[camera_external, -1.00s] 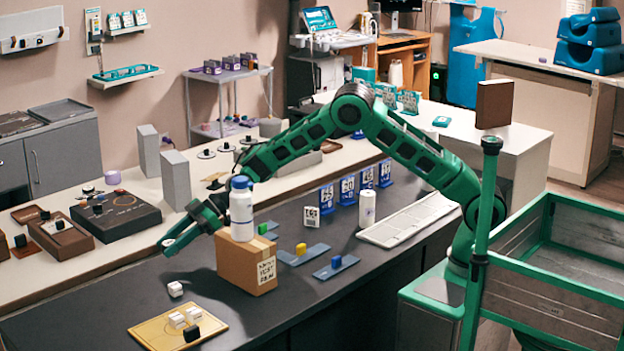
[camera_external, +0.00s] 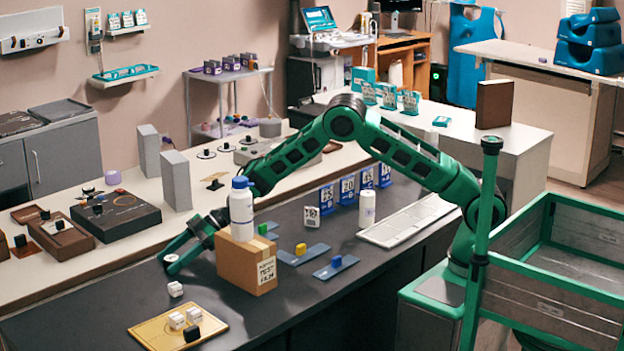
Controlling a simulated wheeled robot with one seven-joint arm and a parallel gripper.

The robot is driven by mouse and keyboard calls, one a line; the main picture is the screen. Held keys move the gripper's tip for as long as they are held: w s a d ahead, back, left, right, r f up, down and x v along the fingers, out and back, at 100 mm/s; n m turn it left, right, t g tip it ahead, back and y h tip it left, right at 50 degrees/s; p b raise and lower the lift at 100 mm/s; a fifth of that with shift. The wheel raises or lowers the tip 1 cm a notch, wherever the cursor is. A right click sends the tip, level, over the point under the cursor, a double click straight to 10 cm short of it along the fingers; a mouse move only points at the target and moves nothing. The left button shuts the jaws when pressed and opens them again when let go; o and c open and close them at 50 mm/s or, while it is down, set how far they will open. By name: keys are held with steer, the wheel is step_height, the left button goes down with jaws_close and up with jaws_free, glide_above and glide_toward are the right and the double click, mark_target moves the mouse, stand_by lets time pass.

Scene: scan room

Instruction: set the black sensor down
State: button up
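A small black block, which looks like the black sensor (camera_external: 192,333), sits at the front of a yellow board (camera_external: 150,328) on the dark counter. Two white blocks (camera_external: 178,320) stand beside it on the board. My gripper (camera_external: 172,260) is over the counter, left of the cardboard box, above and behind the board and apart from the black block. The far side of the gripper is hidden, and the box and bottle cover part of my wrist.
A cardboard box (camera_external: 235,264) with a white bottle (camera_external: 241,212) on it stands close to my wrist. A loose white cube (camera_external: 175,289) lies just below my gripper. Blue-grey strips with coloured blocks (camera_external: 336,262) lie to the right. The counter left of the board is clear.

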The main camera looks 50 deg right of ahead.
steer(key=v, duration=1.2)
steer(key=shift+r, duration=0.1)
steer(key=shift+w+d, duration=0.1)
steer(key=shift+d, duration=0.05)
steer(key=d+r+m+t+h, duration=0.1)
steer(key=d+r+m+h, duration=0.2)
steer(key=d, duration=1.3)
steer(key=d+r+m+t+h, duration=0.1)
steer(key=d+r+m+h, duration=0.3)
steer(key=d, duration=1.2)
steer(key=s+d+r+m+h, duration=0.1)
steer(key=s+d, duration=0.2)
steer(key=d, duration=0.3)
steer(key=s+d+m+h, duration=0.1)
steer(key=s+d+m, duration=0.15)
steer(key=d, duration=0.35)
steer(key=s+d+r+m+g+h, duration=0.1)
steer(key=s+d+m, duration=0.1)
steer(key=s+d, duration=0.7)
steer(key=s+d+m+g, duration=0.2)
steer(key=s+d+m, duration=0.2)
steer(key=s, duration=0.9)
steer(key=s+d+m+g+h, duration=0.1)
steer(key=s+d+m, duration=0.4)
steer(key=s, duration=0.9)
steer(key=shift+d+g+h, duration=0.3)
steer(key=shift+d+g, duration=0.15)
steer(key=shift+g, duration=0.25)
